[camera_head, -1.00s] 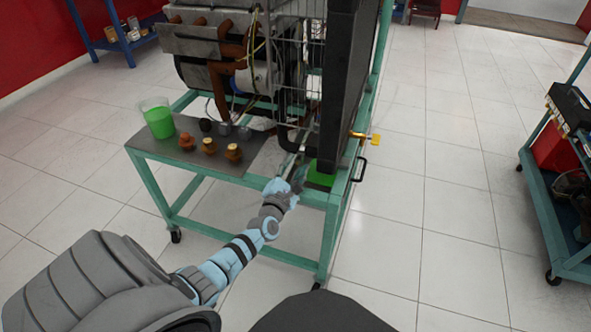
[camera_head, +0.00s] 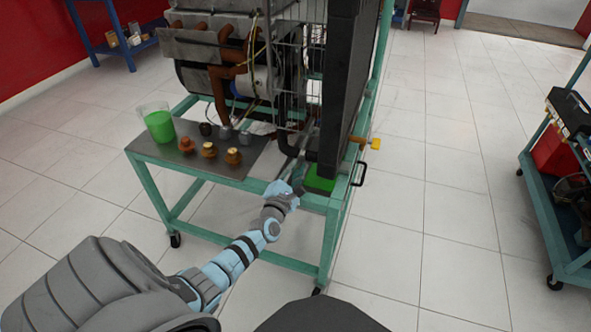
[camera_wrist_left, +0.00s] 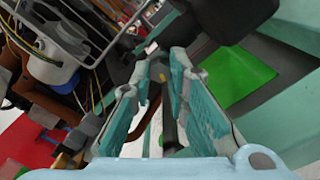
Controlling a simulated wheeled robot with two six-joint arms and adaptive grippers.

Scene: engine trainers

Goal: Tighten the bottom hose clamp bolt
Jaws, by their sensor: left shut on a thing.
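My left gripper (camera_head: 297,178) reaches to the front edge of the engine stand, below the radiator's lower corner. In the left wrist view its fingers (camera_wrist_left: 162,75) are closed in around a thin dark rod-like thing (camera_wrist_left: 170,125), which is partly hidden between them. A black lower hose (camera_head: 287,140) runs to the bottom of the radiator (camera_head: 338,90), just beyond the fingers. The bottom hose clamp and its bolt are too small and too hidden to make out. My right gripper is in neither view.
A green tray (camera_head: 320,183) sits beside the gripper under the radiator. A cup of green liquid (camera_head: 158,122) and several brown fittings (camera_head: 209,149) stand on the stand's metal top (camera_head: 150,143). A yellow-ended handle (camera_head: 374,144) sticks out right. A teal cart (camera_head: 540,200) stands farther right.

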